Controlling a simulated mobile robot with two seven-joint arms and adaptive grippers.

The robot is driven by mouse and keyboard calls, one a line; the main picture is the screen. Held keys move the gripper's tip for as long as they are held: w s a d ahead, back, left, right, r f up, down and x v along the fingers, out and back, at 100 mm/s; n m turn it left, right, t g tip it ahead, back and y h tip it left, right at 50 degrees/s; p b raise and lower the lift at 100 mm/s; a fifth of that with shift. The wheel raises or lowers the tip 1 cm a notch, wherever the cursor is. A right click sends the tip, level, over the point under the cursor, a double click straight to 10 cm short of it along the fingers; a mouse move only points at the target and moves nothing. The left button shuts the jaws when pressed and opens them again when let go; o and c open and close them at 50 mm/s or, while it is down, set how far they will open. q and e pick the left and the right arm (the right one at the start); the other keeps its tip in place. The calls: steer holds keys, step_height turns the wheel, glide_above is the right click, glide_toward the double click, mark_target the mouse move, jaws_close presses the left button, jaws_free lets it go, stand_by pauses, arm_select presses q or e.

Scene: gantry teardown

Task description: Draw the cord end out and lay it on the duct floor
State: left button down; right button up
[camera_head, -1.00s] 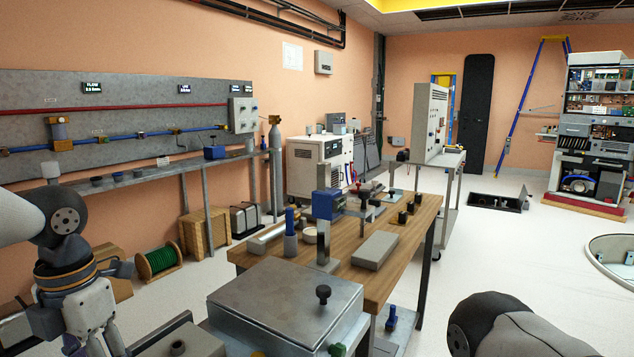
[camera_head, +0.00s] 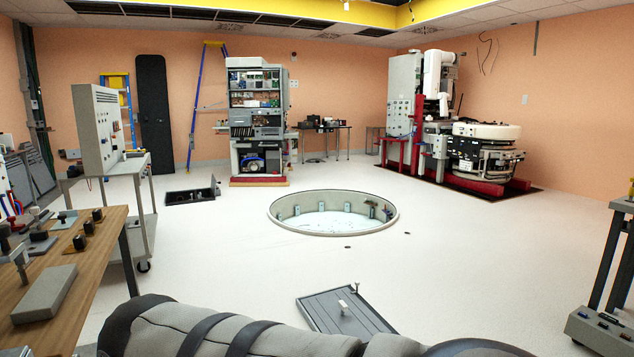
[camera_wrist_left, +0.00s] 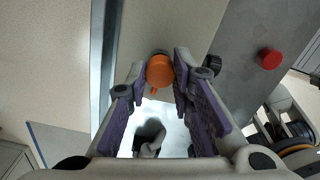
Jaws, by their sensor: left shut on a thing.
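In the left wrist view my left gripper (camera_wrist_left: 153,78) has its two purple-padded fingers closed on an orange round-ended piece (camera_wrist_left: 159,71). It looks like a plug or knob, and a small orange tab hangs below it. I cannot tell whether it is the cord end, as no length of cord shows. Behind it is a beige-grey surface. In the head view neither gripper shows. An open rectangular floor recess (camera_head: 192,195) lies left of centre, but I cannot tell whether it is the duct.
A round sunken pit (camera_head: 333,230) is mid-floor. A grey floor panel (camera_head: 345,318) with a handle lies nearer. A wooden-topped bench (camera_head: 100,255) stands at left, an electronics rack (camera_head: 258,120) behind. A red button (camera_wrist_left: 270,58) shows in the wrist view.

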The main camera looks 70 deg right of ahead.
arm_select(q)
steer(key=shift+r, duration=1.2)
step_height(320, 180, up, 5)
steer(key=shift+p, duration=0.7)
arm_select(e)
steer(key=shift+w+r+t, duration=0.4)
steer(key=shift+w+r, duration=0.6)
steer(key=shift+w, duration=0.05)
arm_select(q)
steer(key=shift+d, duration=0.1)
